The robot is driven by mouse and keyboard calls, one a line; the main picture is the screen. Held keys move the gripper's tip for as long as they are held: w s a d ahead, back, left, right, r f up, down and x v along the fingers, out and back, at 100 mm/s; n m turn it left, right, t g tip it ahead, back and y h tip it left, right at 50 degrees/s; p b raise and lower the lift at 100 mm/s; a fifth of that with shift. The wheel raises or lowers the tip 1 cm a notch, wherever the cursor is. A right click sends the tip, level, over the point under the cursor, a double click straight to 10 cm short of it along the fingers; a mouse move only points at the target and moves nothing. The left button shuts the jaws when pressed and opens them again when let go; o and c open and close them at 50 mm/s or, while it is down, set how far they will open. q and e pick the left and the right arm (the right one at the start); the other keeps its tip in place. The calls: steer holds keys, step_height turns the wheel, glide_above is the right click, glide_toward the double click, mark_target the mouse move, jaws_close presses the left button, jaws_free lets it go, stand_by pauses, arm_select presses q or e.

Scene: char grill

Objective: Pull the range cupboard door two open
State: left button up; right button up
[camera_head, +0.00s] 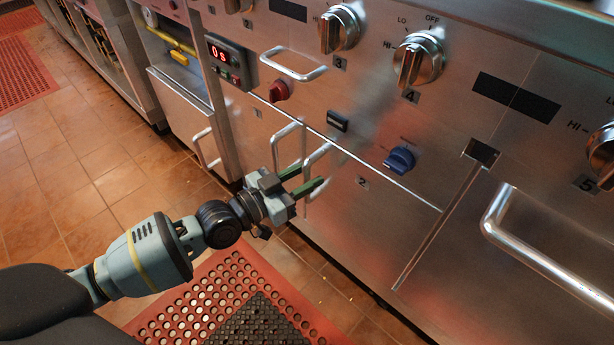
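The range front is brushed steel with two cupboard doors marked 1 and 2. Door two (385,222) is on the right under the blue knob and looks closed. Its upright bar handle (318,153) is near its left edge, beside door one's similar handle (287,131). My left gripper (309,176) reaches in from the lower left, its two green fingers apart at door two's handle. The fingers and gripper body hide the lower parts of both handles, and I cannot tell whether a finger touches the bar. My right gripper is not in view.
A blue knob (399,160) and a red knob (279,91) sit above the doors. A horizontal drawer handle (292,66) is higher up. A large bar handle (545,262) sticks out at right. A red perforated mat (187,307) lies on the tiled floor.

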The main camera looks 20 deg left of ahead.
arm_select(q)
steer(key=shift+w+d, duration=0.15)
steer(key=shift+w, duration=0.1)
jaws_close()
steer(key=shift+s, duration=0.1)
